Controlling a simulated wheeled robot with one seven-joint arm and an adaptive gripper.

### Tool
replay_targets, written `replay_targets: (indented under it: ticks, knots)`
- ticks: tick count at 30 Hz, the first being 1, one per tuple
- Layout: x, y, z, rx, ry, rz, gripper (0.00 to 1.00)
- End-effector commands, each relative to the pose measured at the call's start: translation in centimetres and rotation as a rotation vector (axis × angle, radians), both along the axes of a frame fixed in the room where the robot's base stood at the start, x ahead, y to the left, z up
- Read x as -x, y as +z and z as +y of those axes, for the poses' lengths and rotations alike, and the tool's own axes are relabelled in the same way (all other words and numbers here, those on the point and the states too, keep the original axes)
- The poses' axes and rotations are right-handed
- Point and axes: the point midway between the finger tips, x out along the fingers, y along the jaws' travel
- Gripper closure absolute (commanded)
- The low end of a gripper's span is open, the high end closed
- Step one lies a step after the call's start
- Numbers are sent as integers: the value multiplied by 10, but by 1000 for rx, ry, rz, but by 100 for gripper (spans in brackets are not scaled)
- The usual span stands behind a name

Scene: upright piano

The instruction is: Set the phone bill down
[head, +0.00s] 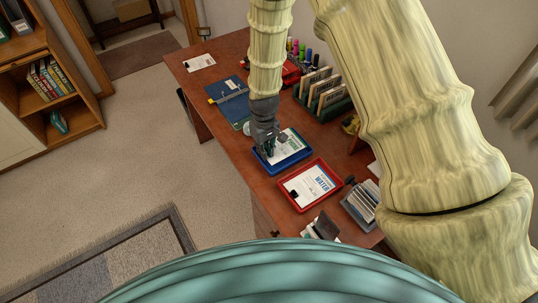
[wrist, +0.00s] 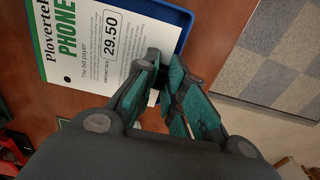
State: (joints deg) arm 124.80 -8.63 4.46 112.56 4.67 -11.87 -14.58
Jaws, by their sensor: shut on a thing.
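The phone bill (head: 286,142) is a white sheet with a green heading, "PHONE", and 29.50 printed on it; it fills part of the wrist view (wrist: 95,62). My gripper (head: 267,151) is shut at the bill's edge, where a dark clip seems to sit between the fingertips (wrist: 158,82). The fingers partly hide the clip. The bill lies flat over the blue tray (head: 293,161), whose rim also shows beyond the sheet in the wrist view (wrist: 172,9). I cannot tell whether the bill touches the tray floor or hangs just above it.
A red tray (head: 331,171) with a water bill (head: 307,186) stands close in front of the blue one. A blue folder (head: 232,104), a file rack (head: 322,92) and a card holder (head: 362,204) stand around. Bare wood (head: 225,137) shows at the desk's left edge.

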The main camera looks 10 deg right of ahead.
Motion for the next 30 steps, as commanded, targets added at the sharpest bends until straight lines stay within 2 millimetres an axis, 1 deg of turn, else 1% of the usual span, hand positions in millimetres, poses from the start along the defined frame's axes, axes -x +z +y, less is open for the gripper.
replay_targets:
  ticks: [5, 12, 15, 23, 28, 29, 30]
  knots:
    - [0, -4, -4, 0, 1, 0, 100]
    - [0, -29, -3, 0, 2, 1, 100]
    - [-1, -36, -2, 0, 3, 0, 100]
    - [-1, -35, -1, 0, 5, 0, 100]
    - [-1, -38, -1, 0, 5, 0, 100]
    - [-1, -38, -1, 0, 5, 0, 86]
    - [-1, -38, -1, 0, 5, 0, 79]
